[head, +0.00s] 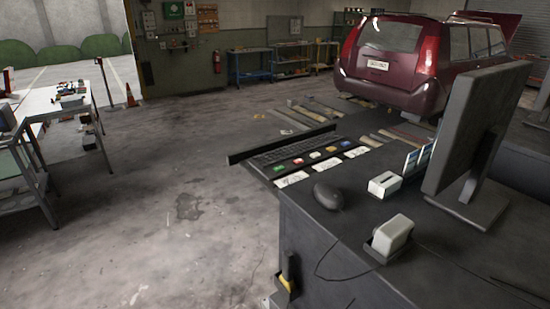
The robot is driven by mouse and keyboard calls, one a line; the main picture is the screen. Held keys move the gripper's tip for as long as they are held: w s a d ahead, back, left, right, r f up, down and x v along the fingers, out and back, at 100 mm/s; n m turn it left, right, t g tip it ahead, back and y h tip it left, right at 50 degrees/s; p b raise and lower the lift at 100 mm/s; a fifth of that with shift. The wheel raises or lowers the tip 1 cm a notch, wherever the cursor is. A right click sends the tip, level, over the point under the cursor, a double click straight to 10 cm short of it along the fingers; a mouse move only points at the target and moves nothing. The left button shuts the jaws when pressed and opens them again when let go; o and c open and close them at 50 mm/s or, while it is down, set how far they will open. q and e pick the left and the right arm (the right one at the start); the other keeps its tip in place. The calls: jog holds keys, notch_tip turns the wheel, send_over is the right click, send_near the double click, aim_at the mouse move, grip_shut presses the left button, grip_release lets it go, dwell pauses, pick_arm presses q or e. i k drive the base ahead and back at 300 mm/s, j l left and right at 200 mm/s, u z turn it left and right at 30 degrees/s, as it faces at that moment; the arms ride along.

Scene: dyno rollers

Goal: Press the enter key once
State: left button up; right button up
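Neither of my grippers is in view.
A black mouse (328,196), a white box (384,184), a white device in a dark holder (393,234) and a monitor (478,130) stand on the desk. A maroon car (405,60) is behind. A workbench (45,108) is at left. Open floor (150,210) lies between.

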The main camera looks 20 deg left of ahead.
aim_at(277, 170)
jog(key=u, duration=1.5)
jog(key=i+j+u, duration=0.2)
jog(key=i+u, duration=0.15)
jog(key=i, duration=0.3)
jog(key=i+u, duration=0.3)
jog(key=i, duration=0.4)
jog(key=i+l+z, duration=0.1)
jog(key=i+z, duration=0.65)
jog(key=i+j+z, duration=0.25)
jog(key=i+z, duration=0.45)
jog(key=z, duration=0.2)
jog(key=i+z, duration=0.35)
jog(key=z, duration=0.15)
jog(key=i+j+z, duration=0.2)
jog(key=z, duration=0.3)
jog(key=i+z, duration=0.1)
jog(key=z, duration=1.25)
